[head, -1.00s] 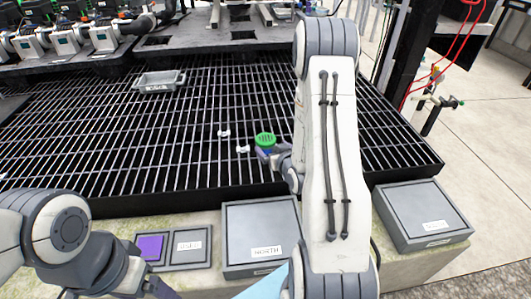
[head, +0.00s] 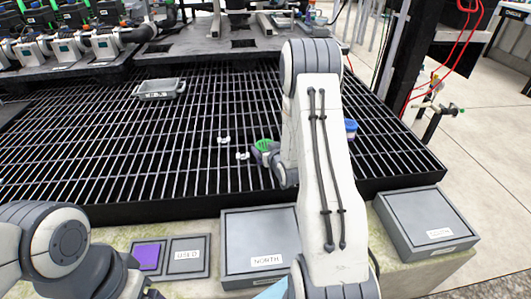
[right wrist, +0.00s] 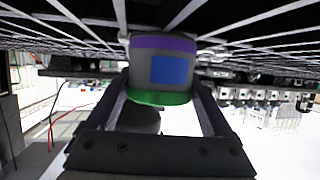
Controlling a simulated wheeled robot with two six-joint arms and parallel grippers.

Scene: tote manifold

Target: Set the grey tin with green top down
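The grey tin with green top (head: 264,145) is upright over the black grating, low and near its front edge. In the right wrist view, which is upside down, the tin (right wrist: 165,70) shows a grey side with a blue patch, a purple band at its base and the green top. My right gripper (head: 262,155) has a finger against each side of the tin. The tin's base is at or very near the grating bars (right wrist: 230,38); I cannot tell if it touches. My left arm is at the lower left, its fingers out of view.
A grey tray (head: 160,89) lies on the grating at the back left. Small white clips (head: 224,140) are left of the tin. A blue object (head: 351,127) stands right of my right arm. A box labelled NORTH (head: 262,232) and another box (head: 425,220) line the front ledge.

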